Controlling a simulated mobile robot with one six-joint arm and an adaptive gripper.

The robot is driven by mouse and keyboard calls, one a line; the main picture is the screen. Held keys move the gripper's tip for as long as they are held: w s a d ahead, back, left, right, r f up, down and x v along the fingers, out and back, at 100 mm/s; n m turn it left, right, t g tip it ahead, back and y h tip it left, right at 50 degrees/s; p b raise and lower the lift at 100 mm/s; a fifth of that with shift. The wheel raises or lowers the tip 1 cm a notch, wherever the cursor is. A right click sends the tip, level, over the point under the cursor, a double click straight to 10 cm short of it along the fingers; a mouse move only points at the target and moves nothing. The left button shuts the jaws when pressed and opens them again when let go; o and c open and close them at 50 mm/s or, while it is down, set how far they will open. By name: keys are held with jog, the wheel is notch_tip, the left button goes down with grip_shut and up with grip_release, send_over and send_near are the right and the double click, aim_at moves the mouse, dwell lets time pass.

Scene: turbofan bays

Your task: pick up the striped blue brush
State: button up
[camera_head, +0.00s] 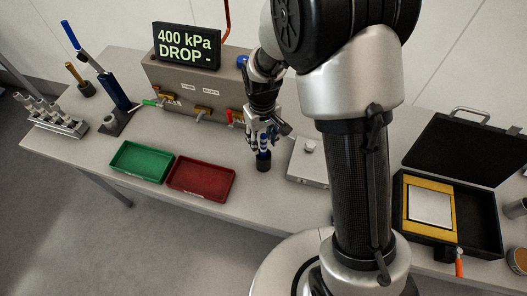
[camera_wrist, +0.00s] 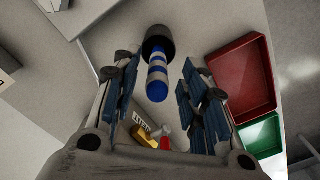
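The striped blue brush (camera_wrist: 157,72) shows blue and white bands in the wrist view. It stands in a small dark round holder (camera_wrist: 158,42). In the head view the brush (camera_head: 264,154) is partly hidden by my gripper, and its holder (camera_head: 263,165) sits on the bench right of the red tray. My gripper (camera_wrist: 158,92) is open, with its blue-padded fingers on either side of the brush's blue end. Gaps show between the brush and both fingers. In the head view my gripper (camera_head: 264,136) points down from above the brush.
A red tray (camera_head: 201,179) and a green tray (camera_head: 141,161) lie left of the brush. A grey box (camera_head: 309,160) is close on its right. The gauge unit (camera_head: 165,82) with valves stands behind. An open black case (camera_head: 484,228) lies far right.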

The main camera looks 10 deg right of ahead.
aim_at(264, 146)
notch_tip(264, 146, down, 4)
jog(key=shift+d+r+b, duration=0.1)
jog(key=shift+b, duration=0.2)
jog(key=shift+c, duration=0.5)
grip_shut()
